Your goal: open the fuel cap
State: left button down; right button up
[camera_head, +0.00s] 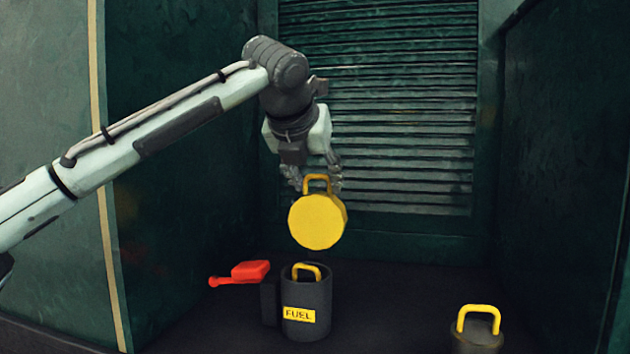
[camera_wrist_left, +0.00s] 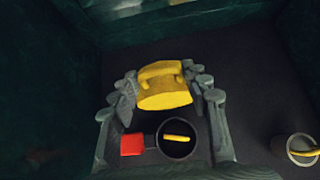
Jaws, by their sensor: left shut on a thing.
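The yellow fuel cap (camera_head: 317,222) is a round disc with a loop handle, tilted so its flat face shows. My left gripper (camera_head: 316,180) is shut on it at the handle and holds it in the air. The cap also shows between the fingers in the left wrist view (camera_wrist_left: 165,95). Below it stands the dark fuel canister (camera_head: 306,295) with a yellow FUEL label. It also shows in the left wrist view (camera_wrist_left: 177,150). The cap is apart from the canister, whose top looks open, with a yellow loop (camera_head: 307,271) inside. My right gripper is not in view.
A grey container (camera_head: 477,338) with a yellow handle stands at the front right. Dark green walls close in both sides, and a slatted panel (camera_head: 400,110) stands behind. Dark floor is free between the containers.

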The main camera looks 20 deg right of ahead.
pick_arm(q)
jog(key=shift+w+r, duration=0.25)
jog(key=shift+r, duration=0.15)
jog(key=c, duration=1.2)
grip_release()
jog(key=o, duration=0.4)
jog(key=shift+s+f, duration=0.1)
jog(key=shift+d+f, duration=0.1)
jog(key=shift+f, duration=0.05)
jog(key=v, duration=1.2)
